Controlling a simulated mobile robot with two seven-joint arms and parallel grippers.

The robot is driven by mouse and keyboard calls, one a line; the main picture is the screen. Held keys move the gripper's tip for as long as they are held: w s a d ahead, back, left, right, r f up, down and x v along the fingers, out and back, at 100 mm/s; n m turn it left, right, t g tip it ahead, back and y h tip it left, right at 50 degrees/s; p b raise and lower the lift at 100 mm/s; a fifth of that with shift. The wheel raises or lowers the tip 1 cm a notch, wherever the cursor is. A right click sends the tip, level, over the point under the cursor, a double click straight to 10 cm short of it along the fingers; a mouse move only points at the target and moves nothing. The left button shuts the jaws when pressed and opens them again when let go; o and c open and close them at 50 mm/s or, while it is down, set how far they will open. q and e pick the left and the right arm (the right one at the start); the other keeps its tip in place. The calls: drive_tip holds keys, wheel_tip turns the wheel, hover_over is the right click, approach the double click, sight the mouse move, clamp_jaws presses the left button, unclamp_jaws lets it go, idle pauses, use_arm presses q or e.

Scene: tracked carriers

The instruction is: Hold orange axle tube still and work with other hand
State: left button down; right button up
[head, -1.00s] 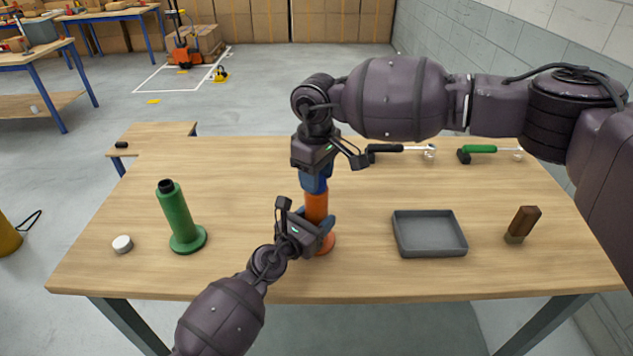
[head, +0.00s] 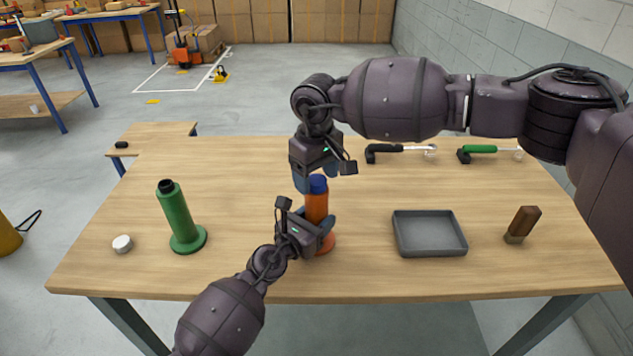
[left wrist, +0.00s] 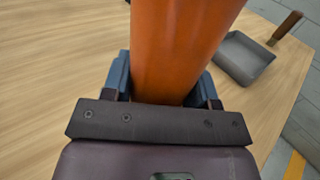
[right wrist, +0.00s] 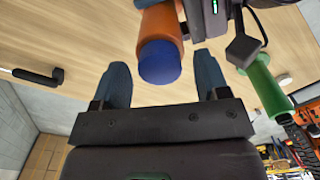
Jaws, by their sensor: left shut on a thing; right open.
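The orange axle tube (head: 316,208) stands upright on the workbench with a blue cap (head: 318,184) on its top. My left gripper (head: 322,232) is shut around the tube's lower part; the tube also fills the left wrist view (left wrist: 180,45) between the fingers. My right gripper (head: 315,182) is open and empty just above and behind the cap. In the right wrist view the blue cap (right wrist: 159,62) shows beyond the gap between the spread fingers (right wrist: 163,85), with the orange tube (right wrist: 160,25) behind it.
A green tube (head: 177,218) on a round base and a white cap (head: 122,244) stand at the left. A grey tray (head: 430,252) and a brown-handled tool (head: 523,224) are at the right. A black-handled tool (head: 400,148) and a green-handled tool (head: 483,149) lie at the back.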

drive_tip(key=m, duration=0.7)
drive_tip(key=m, duration=1.3)
drive_tip(key=shift+m, duration=0.3)
drive_tip(key=m, duration=0.5)
drive_tip(key=shift+m, duration=0.4)
drive_tip(key=shift+c, duration=0.5)
drive_tip(key=c, duration=0.6)
drive_tip(key=n, duration=0.3)
drive_tip(key=shift+n, duration=0.4)
drive_tip(key=shift+c, duration=0.2)
drive_tip(key=n, duration=0.3)
drive_tip(key=shift+n, duration=1.5)
